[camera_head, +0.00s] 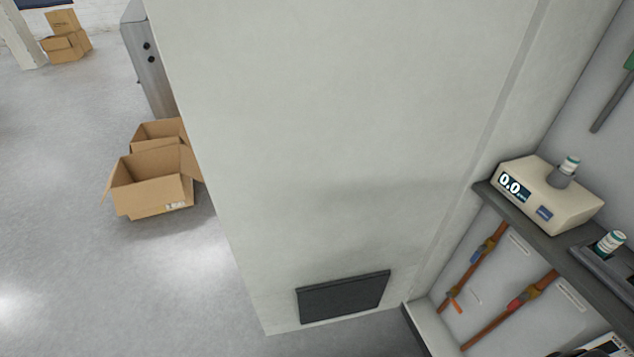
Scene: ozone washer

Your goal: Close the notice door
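I cannot make out a notice door in the head view. A dark rectangular panel (343,297) sits low on the broad pale wall face (330,130). I cannot tell whether it is a door or a vent. Neither of my grippers is in view.
At the right, a dark shelf (527,228) carries a beige meter (545,195) reading 0.0 and a small vial (612,241). Orange-brown pipes (484,250) run below it. Open cardboard boxes (155,185) stand on the left floor (70,200), which is otherwise mostly clear.

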